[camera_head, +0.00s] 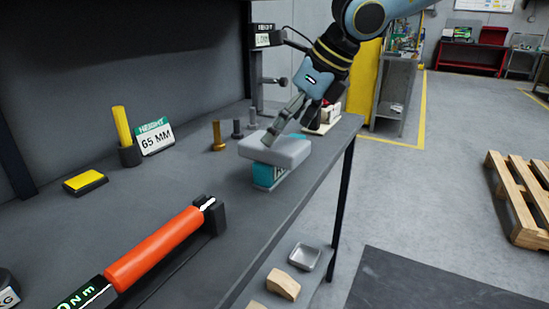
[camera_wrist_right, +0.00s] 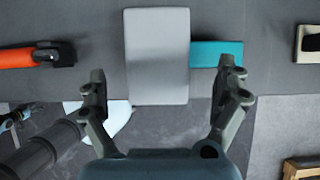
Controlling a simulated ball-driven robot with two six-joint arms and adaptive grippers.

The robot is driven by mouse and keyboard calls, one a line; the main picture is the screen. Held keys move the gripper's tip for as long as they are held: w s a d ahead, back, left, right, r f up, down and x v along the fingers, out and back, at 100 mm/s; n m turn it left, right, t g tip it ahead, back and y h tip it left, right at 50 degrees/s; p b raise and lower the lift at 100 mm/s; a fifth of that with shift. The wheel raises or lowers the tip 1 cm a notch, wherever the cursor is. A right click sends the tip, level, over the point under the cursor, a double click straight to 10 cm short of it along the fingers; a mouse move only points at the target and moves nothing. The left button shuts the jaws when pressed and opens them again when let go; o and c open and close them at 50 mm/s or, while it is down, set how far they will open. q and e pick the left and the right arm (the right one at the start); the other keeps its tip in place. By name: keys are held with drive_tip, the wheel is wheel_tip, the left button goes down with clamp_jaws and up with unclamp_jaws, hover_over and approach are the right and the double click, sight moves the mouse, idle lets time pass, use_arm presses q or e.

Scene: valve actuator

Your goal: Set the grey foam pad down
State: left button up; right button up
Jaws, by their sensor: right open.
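The grey foam pad (camera_head: 274,151) lies flat on top of a teal block (camera_head: 268,174) near the table's front edge. The pad overhangs the block. My right gripper (camera_head: 284,124) is just above the pad, its fingertips close to the pad's top; I cannot tell if they touch. In the right wrist view, the pad (camera_wrist_right: 157,50) lies between the two spread fingers of my right gripper (camera_wrist_right: 166,78), with space on both sides, and the teal block (camera_wrist_right: 215,52) shows to its right. My left gripper is not in view.
An orange cylinder (camera_head: 155,247) lies on the grey table (camera_head: 130,215) at front left. Several dark and brass pegs (camera_head: 218,136) stand behind the pad. A height sign (camera_head: 154,138) and yellow rod (camera_head: 122,127) stand further left. A lower shelf holds a small tray (camera_head: 304,256).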

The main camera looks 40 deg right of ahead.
sight(277, 142)
drive_tip(key=b+x, duration=0.2)
drive_tip(key=x, duration=0.2)
drive_tip(key=shift+a, duration=0.2)
drive_tip(key=shift+c, duration=0.4)
drive_tip(key=c, duration=1.1)
drive_tip(key=shift+r, duration=0.1)
